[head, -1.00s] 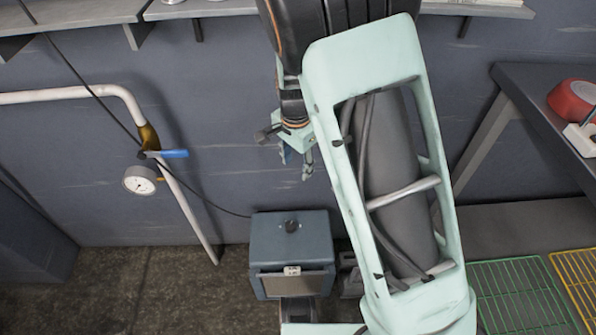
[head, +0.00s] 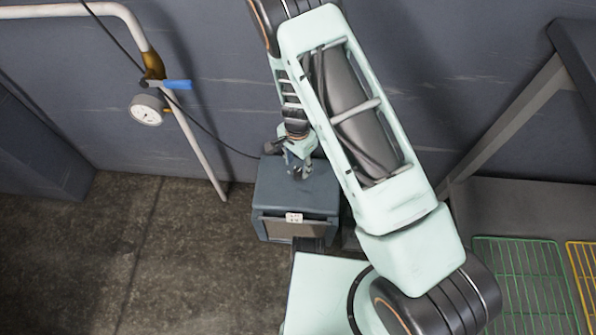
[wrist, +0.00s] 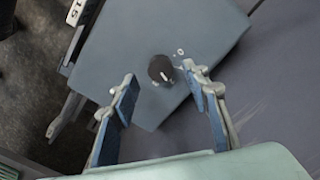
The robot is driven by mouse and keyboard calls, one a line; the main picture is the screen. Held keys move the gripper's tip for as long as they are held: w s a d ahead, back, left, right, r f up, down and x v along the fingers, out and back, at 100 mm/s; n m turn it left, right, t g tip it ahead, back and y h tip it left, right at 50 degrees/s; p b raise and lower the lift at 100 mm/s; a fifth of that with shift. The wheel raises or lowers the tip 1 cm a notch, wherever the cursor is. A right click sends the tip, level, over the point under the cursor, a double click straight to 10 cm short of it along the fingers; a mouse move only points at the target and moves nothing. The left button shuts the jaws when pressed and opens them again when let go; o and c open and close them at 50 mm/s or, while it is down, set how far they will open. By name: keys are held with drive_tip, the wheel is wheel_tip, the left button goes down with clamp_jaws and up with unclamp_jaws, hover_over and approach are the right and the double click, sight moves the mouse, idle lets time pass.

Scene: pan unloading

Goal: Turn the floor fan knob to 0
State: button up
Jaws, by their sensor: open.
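The floor fan (head: 275,195) is a blue-grey box on the floor against the wall, low in the middle of the head view. Its flat top (wrist: 200,45) fills much of the wrist view. The round black knob (wrist: 161,69) sits on that top, with a light pointer line and a small "0" mark beside it. My gripper (wrist: 160,88) is open, its two blue-padded fingers apart, with the knob showing between and just beyond the tips. In the head view my gripper (head: 298,172) is over the box top and hides the knob.
A pipe with a blue-handled valve (head: 177,85) and a gauge (head: 147,109) stands on the left. A dark cable runs down to the box. A table (head: 575,60) and green rack (head: 520,285) are at right. Open floor (head: 150,260) lies left of the box.

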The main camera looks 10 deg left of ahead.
sight(298, 173)
drive_tip(key=shift+f+b, duration=0.4)
drive_tip(key=shift+f, duration=1.45)
drive_tip(key=c, duration=1.2)
drive_tip(key=shift+o, duration=0.2)
